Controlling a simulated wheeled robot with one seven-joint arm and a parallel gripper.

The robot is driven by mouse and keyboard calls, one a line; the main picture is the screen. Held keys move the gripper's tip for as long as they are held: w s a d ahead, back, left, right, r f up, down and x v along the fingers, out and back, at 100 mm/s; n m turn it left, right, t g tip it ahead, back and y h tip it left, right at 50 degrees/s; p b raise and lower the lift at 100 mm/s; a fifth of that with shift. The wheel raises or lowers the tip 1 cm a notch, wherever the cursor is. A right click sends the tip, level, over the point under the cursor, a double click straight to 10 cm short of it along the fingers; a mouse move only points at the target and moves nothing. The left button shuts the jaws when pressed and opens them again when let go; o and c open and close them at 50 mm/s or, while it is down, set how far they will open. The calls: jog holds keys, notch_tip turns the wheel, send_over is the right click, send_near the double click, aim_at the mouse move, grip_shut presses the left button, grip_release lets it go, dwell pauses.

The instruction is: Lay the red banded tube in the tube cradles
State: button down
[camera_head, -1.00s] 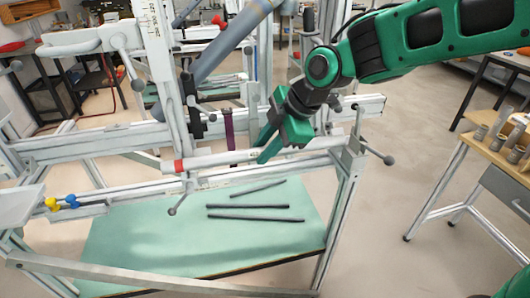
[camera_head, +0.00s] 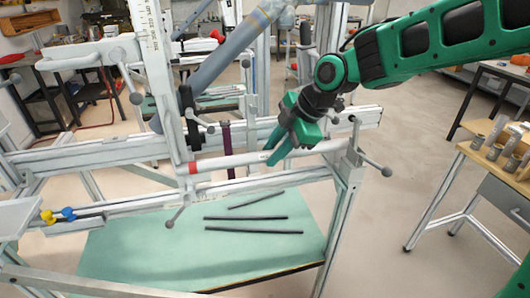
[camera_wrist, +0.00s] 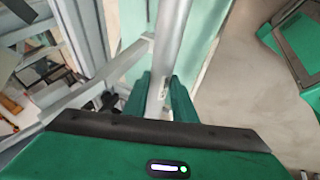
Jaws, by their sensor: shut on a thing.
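The red banded tube (camera_head: 232,161) is pale grey-white, with a red band (camera_head: 193,168) near its left end. My gripper (camera_head: 272,157) is shut on it right of its middle. The tube lies roughly level across the front of the white frame jig, close to the upright post (camera_head: 166,90). In the wrist view the tube (camera_wrist: 171,40) runs up the picture from between the green fingers of my gripper (camera_wrist: 159,100). I cannot clearly make out the tube cradles, nor whether the tube touches any support.
Clamp handles with grey knobs stick out at the right post (camera_head: 386,171) and below the tube (camera_head: 170,223). Several dark rods (camera_head: 254,231) lie on the green lower shelf (camera_head: 130,255). A wooden-topped bench (camera_head: 480,155) with grey cylinders stands right; floor between is clear.

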jog(key=shift+w+d, duration=0.25)
jog(key=shift+d, duration=0.6)
jog(key=shift+w+d, duration=0.25)
jog(key=shift+d, duration=0.6)
jog(key=shift+w+a+f, duration=0.15)
jog(key=shift+w+f, duration=0.1)
jog(key=shift+w, duration=0.35)
jog(key=shift+w+a+f, duration=0.2)
jog(key=shift+w+f, duration=0.1)
jog(key=shift+w, duration=0.25)
jog(key=shift+w+a+f, duration=0.15)
jog(key=shift+w+f, duration=0.1)
jog(key=shift+w, duration=0.35)
jog(key=shift+f, duration=0.25)
jog(key=c, duration=1.4)
grip_release()
jog(key=v, duration=1)
jog(key=shift+d+r, duration=0.15)
jog(key=shift+r, duration=0.15)
